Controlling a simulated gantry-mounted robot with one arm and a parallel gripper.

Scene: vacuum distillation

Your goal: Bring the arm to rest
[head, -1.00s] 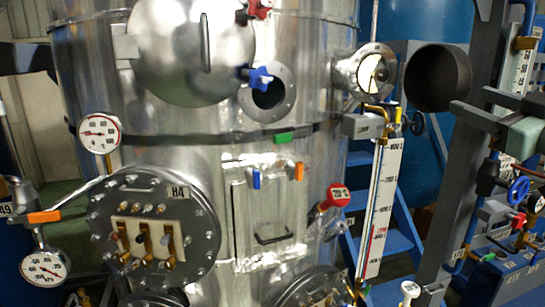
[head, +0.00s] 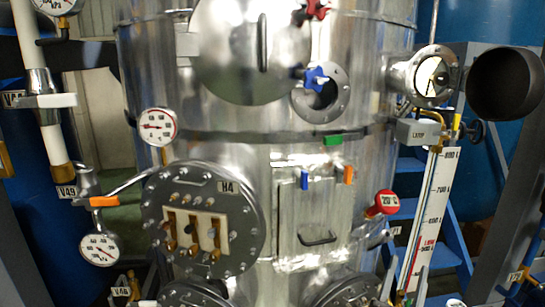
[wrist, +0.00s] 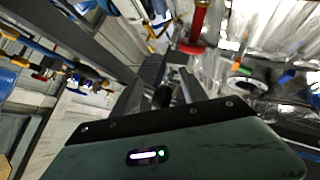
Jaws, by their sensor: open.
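My gripper (wrist: 160,82) shows in the wrist view, with its dark green body across the bottom and its dark fingers reaching up from it. The fingers stand apart, and I see nothing held between them. A red object (wrist: 198,22) shows beyond the fingers, with the shiny metal vessel (wrist: 255,45) to the right. I cannot tell how far these are from the fingers. In the head view the vessel (head: 230,125) fills the middle, and my gripper does not show there.
The vessel carries a round H4 terminal cover (head: 240,240), a small door (head: 300,215), a red-handled valve (head: 385,203) and a gauge (head: 157,126). White piping (head: 45,110) stands at the left. A wide dark tube (head: 505,83), a level scale (head: 433,210) and blue steps (head: 440,245) are at the right.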

